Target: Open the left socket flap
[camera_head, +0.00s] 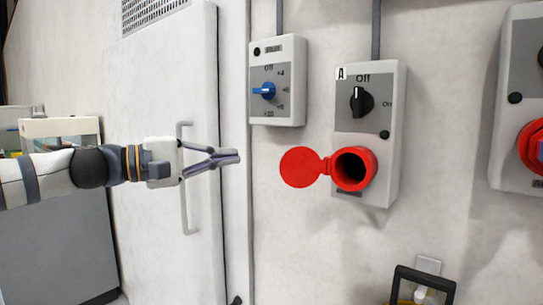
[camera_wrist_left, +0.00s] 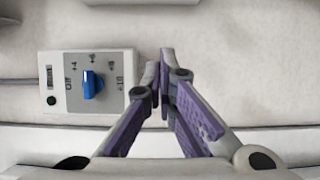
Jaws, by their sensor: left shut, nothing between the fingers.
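The left socket (camera_head: 367,183) is a red round socket on the lower part of a grey box marked "A". Its red flap (camera_head: 302,167) stands open, swung out to the left on its hinge, and the dark socket mouth is uncovered. My left gripper (camera_head: 238,157) is shut and empty, to the left of the flap and apart from it, in front of the door's right edge. In the left wrist view its fingertips (camera_wrist_left: 163,82) meet with nothing between them, and the socket does not show. My right gripper is not in view.
A box with a blue knob (camera_head: 264,90) hangs above and left of the socket; it also shows in the left wrist view (camera_wrist_left: 92,84). Another red socket (camera_head: 531,147) is at the right edge. A white door with a handle (camera_head: 186,205) is behind my left arm. A black frame (camera_head: 424,274) stands low right.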

